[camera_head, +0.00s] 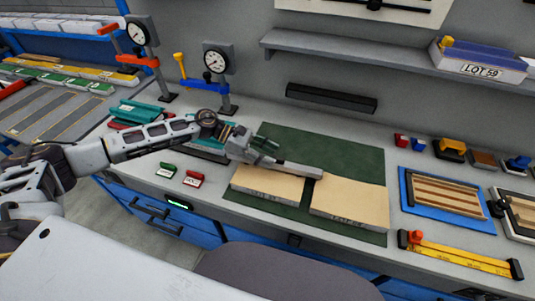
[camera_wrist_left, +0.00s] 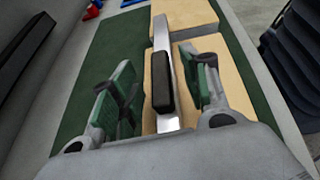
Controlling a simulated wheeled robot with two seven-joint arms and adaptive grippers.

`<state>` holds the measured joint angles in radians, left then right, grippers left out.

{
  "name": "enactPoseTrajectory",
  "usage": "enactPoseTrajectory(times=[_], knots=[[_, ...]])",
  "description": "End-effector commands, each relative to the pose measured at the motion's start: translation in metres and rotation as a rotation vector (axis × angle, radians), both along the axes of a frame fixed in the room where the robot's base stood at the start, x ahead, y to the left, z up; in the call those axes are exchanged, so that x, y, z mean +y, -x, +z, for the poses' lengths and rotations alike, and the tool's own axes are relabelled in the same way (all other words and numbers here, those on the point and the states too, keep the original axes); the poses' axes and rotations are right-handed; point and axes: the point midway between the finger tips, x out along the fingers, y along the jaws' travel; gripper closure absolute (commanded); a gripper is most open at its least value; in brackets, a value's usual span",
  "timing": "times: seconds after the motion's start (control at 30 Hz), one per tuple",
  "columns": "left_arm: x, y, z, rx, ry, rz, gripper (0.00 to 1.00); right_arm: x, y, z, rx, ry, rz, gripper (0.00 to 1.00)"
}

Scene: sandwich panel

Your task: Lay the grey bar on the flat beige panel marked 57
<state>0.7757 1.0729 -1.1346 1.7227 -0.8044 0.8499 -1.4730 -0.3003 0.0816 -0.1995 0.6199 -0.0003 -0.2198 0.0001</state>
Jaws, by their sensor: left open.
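Two flat beige panels, a left one (camera_head: 265,184) and a right one (camera_head: 350,203), lie side by side on a green mat (camera_head: 335,150). Their front-edge markings are too small to read surely. The grey bar (camera_head: 300,168) runs along the back of the left panel, its right end reaching towards the right panel. In the left wrist view the bar (camera_wrist_left: 162,118) has a black block (camera_wrist_left: 161,82) on it. My left gripper (camera_head: 262,146) is open over the bar; its green fingers stand apart on either side of the block. Whether the bar touches the panels is unclear. My right gripper is out of view.
A dark bar-shaped fixture (camera_head: 331,98) is on the wall behind, below a shelf (camera_head: 370,55). Dial gauges (camera_head: 216,58) stand at the back left. A blue tray (camera_head: 445,203) with wooden strips and a yellow level (camera_head: 460,255) lie to the right. The mat behind the panels is clear.

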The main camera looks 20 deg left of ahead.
Motion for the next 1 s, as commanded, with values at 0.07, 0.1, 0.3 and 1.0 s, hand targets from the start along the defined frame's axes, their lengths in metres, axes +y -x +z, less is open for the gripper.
enactPoseTrajectory(times=[0.07, 0.1, 0.3, 1.0], knots=[[0.000, 0.000, 0.000, 0.000, 0.000, 0.000, 0.54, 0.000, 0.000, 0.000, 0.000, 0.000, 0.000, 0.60], [0.000, 0.000, 0.000, 0.000, 0.000, 0.000, 0.54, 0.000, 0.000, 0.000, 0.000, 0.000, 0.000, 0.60], [0.000, 0.000, 0.002, 0.000, 0.000, 0.000, 0.54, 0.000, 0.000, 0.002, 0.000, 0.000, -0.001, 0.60], [0.071, 0.006, 0.034, -0.001, -0.001, 0.002, 0.54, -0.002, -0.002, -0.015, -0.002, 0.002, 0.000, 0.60]])
